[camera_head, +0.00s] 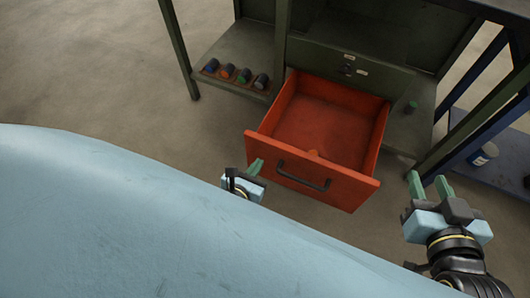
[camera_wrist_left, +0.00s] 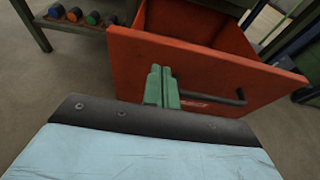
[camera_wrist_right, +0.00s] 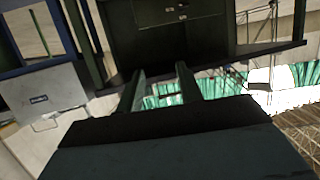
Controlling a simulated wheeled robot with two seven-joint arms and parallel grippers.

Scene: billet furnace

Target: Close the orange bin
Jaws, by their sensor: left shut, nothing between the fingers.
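The orange bin (camera_head: 322,125) is a drawer pulled out of the dark green workbench, with its inside showing. Its front panel (camera_head: 310,172) has a dark bar handle (camera_head: 303,176). My left gripper (camera_head: 255,168) is shut and empty near the left part of the front panel. In the left wrist view its green fingers (camera_wrist_left: 161,85) are together in front of the orange panel (camera_wrist_left: 205,75), left of the handle (camera_wrist_left: 215,97); whether they touch it I cannot tell. My right gripper (camera_head: 429,187) is open and empty, right of the bin's front.
The dark green workbench (camera_head: 350,48) has a lower shelf on the left with several small coloured cylinders (camera_head: 236,75). A blue rack (camera_head: 487,130) stands at the right. The floor (camera_head: 90,60) at the left is clear.

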